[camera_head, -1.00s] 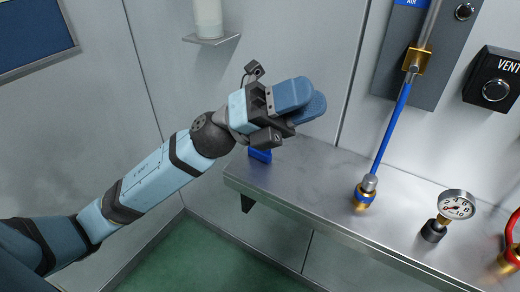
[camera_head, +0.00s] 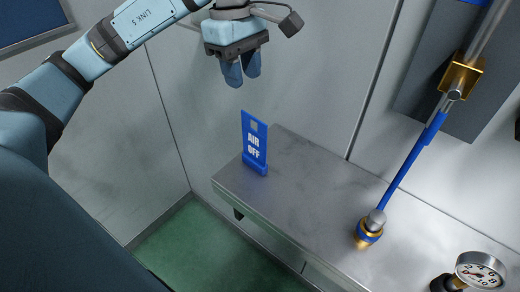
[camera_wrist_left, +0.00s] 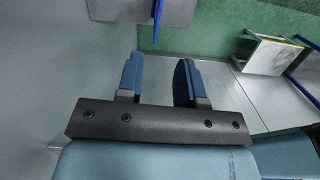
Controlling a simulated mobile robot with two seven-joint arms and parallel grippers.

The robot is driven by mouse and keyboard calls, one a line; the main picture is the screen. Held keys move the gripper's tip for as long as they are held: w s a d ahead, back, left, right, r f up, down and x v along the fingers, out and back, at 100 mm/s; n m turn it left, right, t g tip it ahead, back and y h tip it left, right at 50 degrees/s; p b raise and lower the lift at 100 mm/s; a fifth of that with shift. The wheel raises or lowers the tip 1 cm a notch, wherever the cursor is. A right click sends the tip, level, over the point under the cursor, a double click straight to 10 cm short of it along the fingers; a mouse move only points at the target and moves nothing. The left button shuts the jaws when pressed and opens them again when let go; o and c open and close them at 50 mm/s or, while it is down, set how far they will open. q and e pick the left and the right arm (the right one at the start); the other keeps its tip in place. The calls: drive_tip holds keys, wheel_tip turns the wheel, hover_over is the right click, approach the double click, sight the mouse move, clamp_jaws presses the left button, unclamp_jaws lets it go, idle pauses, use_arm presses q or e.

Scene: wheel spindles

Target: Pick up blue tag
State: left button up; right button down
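The blue tag (camera_head: 255,140), marked "AIR OFF", stands upright at the left end of the metal bench (camera_head: 310,185) in the head view. My left gripper (camera_head: 242,82) points down above the tag, apart from it, with nothing between its fingers. In the left wrist view the two blue fingers of the left gripper (camera_wrist_left: 158,82) are spread apart. A thin blue strip (camera_wrist_left: 157,12) shows at the top of that view; I cannot tell whether it is the tag. My right gripper is not in view.
A blue hose (camera_head: 405,170) runs down to a brass fitting (camera_head: 368,232) on the bench, right of the tag. A pressure gauge (camera_head: 481,272) stands at the lower right. The grey wall (camera_head: 310,80) is close behind. Green floor (camera_head: 200,240) lies below.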

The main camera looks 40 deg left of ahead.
sight(251, 116)
use_arm(q)
drive_tip(key=f, duration=0.4)
drive_tip(key=d+f, duration=0.1)
drive_tip(key=f, duration=0.3)
drive_tip(key=d+f+p, duration=0.1)
drive_tip(key=f, duration=0.2)
drive_tip(key=shift+f, duration=0.4)
drive_tip(key=shift+w, duration=0.1)
clamp_jaws()
